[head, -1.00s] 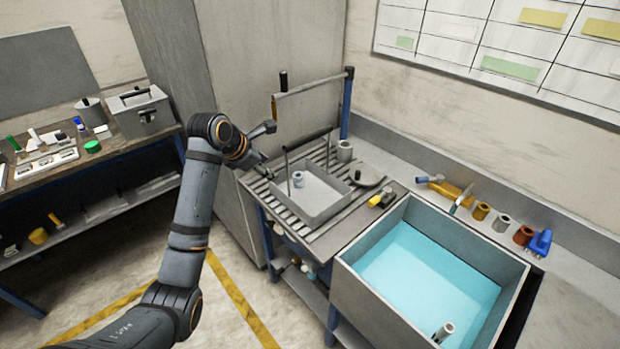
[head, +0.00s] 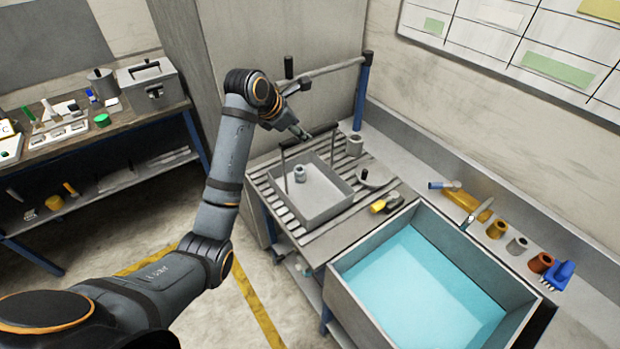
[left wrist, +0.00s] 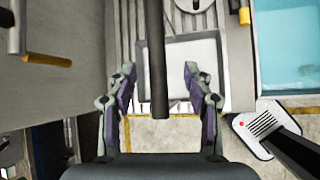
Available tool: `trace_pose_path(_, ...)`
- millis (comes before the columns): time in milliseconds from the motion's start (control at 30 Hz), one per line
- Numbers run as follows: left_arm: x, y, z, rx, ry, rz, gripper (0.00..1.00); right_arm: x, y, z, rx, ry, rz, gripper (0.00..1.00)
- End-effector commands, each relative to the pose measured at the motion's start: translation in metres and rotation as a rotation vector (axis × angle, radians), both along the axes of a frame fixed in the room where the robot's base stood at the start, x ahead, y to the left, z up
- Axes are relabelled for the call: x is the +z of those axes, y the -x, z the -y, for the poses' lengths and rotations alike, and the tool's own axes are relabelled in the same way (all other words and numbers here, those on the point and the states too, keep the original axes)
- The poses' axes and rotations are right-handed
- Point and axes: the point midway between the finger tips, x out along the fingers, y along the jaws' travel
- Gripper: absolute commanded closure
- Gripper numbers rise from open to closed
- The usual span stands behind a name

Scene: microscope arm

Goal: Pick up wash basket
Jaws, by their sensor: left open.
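The wash basket (head: 325,213) is a grey, open-topped rectangular tray with a raised dark handle bar (head: 322,132). It stands on the slatted rack left of the water-filled basin, with a small grey cylindrical part (head: 300,173) inside. My left gripper (head: 298,133) is above the basket at the handle bar. In the left wrist view, my left gripper (left wrist: 159,70) is open, its two fingers on either side of the dark handle bar (left wrist: 156,40), with gaps visible on both sides. The basket (left wrist: 195,58) shows below. My right gripper is not in view.
The basin (head: 375,310) with blue water stands right of the rack. A rail on a blue post (head: 362,90) rises behind the basket. A yellow-and-black item (head: 386,203) lies near the basin. A side bench (head: 130,120) with a grey box is at left.

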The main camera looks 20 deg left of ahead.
Motion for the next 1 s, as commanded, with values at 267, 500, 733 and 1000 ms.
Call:
trace_pose_path(267, -0.013, -0.011, 0.004, 0.000, -0.001, 0.001, 0.48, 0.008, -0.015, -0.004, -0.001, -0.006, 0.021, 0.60)
trace_pose_path(500, -0.036, -0.035, 0.013, -0.001, 0.000, -0.003, 0.48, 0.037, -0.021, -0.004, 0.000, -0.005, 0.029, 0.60)
trace_pose_path(733, -0.051, -0.043, 0.016, -0.001, -0.002, 0.002, 0.48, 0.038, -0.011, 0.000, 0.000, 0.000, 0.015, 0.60)
trace_pose_path(1000, -0.051, -0.043, 0.015, 0.000, -0.002, 0.002, 0.70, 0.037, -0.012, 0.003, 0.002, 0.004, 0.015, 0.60)
